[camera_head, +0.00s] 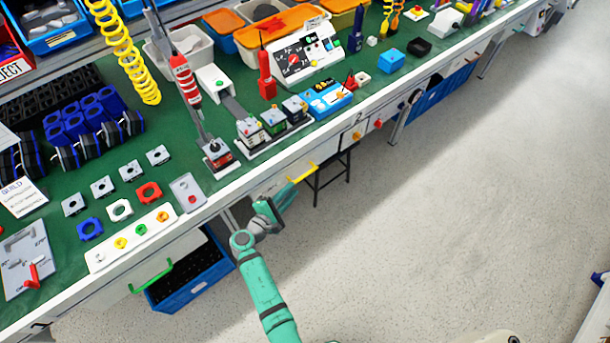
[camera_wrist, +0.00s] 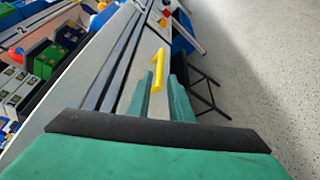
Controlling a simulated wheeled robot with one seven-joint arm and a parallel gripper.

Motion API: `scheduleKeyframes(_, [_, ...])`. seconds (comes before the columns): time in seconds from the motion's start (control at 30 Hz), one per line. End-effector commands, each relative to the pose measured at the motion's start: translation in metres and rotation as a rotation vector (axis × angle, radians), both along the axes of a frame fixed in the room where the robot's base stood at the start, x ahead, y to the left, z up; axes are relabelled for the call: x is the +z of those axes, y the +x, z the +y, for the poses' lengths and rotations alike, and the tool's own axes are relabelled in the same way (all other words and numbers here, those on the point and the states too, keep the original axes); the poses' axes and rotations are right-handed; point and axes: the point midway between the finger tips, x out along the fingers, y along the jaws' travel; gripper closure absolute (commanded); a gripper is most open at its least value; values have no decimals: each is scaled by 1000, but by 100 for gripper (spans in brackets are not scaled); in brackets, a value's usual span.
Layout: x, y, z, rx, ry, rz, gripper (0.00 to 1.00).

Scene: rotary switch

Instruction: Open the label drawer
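A yellow bar handle (camera_head: 302,173) is fixed to a drawer front under the bench edge; I cannot read any label naming this drawer. My gripper (camera_head: 288,192) is just left of and below the handle in the head view. In the wrist view the yellow handle (camera_wrist: 158,70) stands out ahead, its near end between the two green fingers. My gripper (camera_wrist: 160,88) is open there, with a gap on either side of the handle. I cannot tell whether the fingers touch it. The drawer looks shut. Another drawer with a green handle (camera_head: 150,276) is farther left.
The green bench top (camera_head: 255,170) carries switch parts, a button strip (camera_head: 135,238), bins and small boxes (camera_head: 326,98). A blue crate (camera_head: 190,275) sits under the bench at left. A black stool frame (camera_head: 330,175) stands behind the handle.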

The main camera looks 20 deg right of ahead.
Motion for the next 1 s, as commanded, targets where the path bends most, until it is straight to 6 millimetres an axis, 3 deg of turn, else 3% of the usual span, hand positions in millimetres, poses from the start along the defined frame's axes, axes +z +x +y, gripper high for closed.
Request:
scheduleKeyframes(0.6, [-19,56,-71,-1,2,-1,81])
scheduleKeyframes(1.0, [-22,63,-79,1,3,-1,81])
